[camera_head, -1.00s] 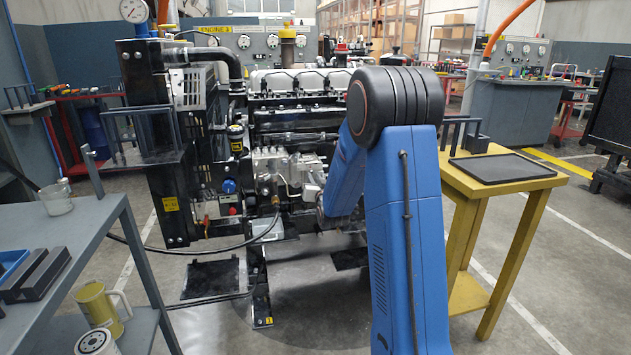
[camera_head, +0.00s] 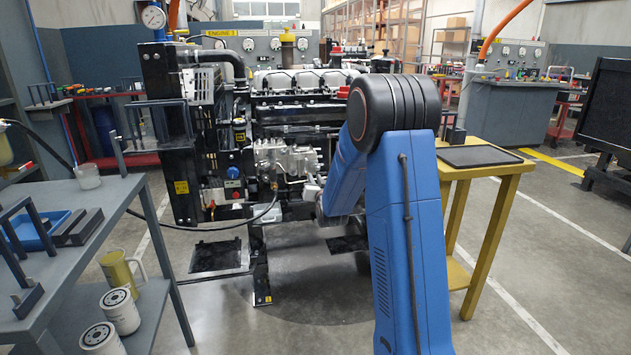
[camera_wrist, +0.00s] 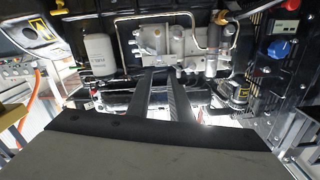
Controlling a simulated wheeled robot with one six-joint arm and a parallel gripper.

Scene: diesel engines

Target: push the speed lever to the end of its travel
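The diesel engine (camera_head: 300,100) stands ahead of me, with its silver injection pump (camera_head: 280,158) on the near side. The pump also shows in the wrist view (camera_wrist: 178,45), with pipes and fittings around it. I cannot pick out the speed lever with certainty among the small pump parts.
A grey bench (camera_head: 110,215) stands at the left, with a blue tray (camera_head: 38,230) and white filters (camera_head: 120,311) on its lower shelf. A yellow table (camera_head: 500,172) with a black tray (camera_head: 478,156) is at the right. A dark hose (camera_head: 160,240) runs from bench to engine.

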